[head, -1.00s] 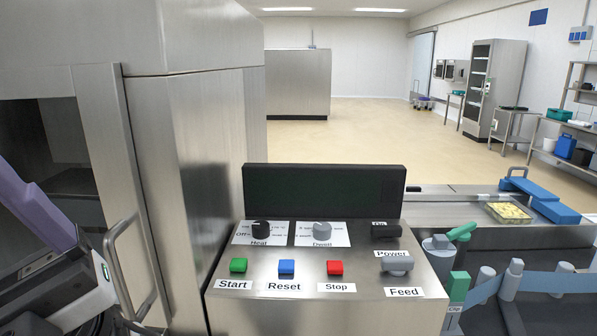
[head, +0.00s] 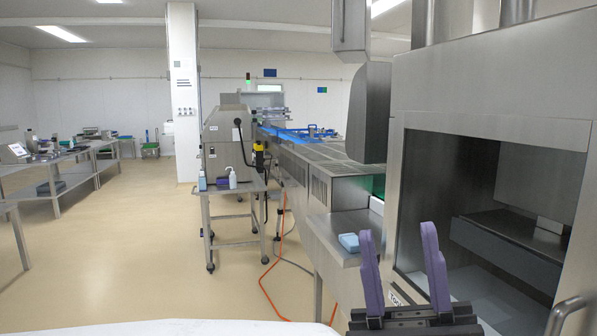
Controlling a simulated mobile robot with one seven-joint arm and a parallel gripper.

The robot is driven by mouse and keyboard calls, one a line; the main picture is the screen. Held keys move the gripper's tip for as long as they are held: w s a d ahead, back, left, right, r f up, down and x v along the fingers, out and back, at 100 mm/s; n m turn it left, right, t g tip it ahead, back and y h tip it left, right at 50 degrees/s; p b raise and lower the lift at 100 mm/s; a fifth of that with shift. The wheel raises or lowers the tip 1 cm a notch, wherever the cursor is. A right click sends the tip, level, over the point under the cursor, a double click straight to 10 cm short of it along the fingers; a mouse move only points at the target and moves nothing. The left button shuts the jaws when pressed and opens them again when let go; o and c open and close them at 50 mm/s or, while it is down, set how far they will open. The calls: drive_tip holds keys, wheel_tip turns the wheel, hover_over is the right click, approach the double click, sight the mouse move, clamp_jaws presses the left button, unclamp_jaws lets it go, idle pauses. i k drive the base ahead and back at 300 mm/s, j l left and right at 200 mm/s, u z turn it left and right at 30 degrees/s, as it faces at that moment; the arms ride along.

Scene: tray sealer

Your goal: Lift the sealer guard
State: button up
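The sealer (head: 490,75) is a large steel housing filling the right side of the head view. Its front has a big framed window area with a dark interior and a steel shelf inside. I cannot tell whether a clear guard panel covers it. A curved steel handle (head: 568,308) shows at the lower right edge, partly cut off. My gripper (head: 397,232) has two purple fingers pointing up, set well apart with nothing between them. It is in front of the sealer's lower left corner, left of the handle and apart from it.
A steel ledge (head: 325,232) with a light blue block (head: 349,242) adjoins the sealer's left side. Farther off stands a trolley (head: 235,190) with bottles. An orange hose (head: 272,265) lies on the floor. Tables (head: 62,170) line the left; open floor lies between.

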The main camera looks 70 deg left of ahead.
sight(293, 159)
drive_tip(key=u, duration=2.35)
drive_tip(key=i+j+u, duration=0.25)
drive_tip(key=i+j, duration=0.15)
drive_tip(key=i, duration=1.3)
drive_tip(key=i+u, duration=0.25)
drive_tip(key=i, duration=1.5)
drive_tip(key=i+l, duration=0.3)
drive_tip(key=i, duration=0.15)
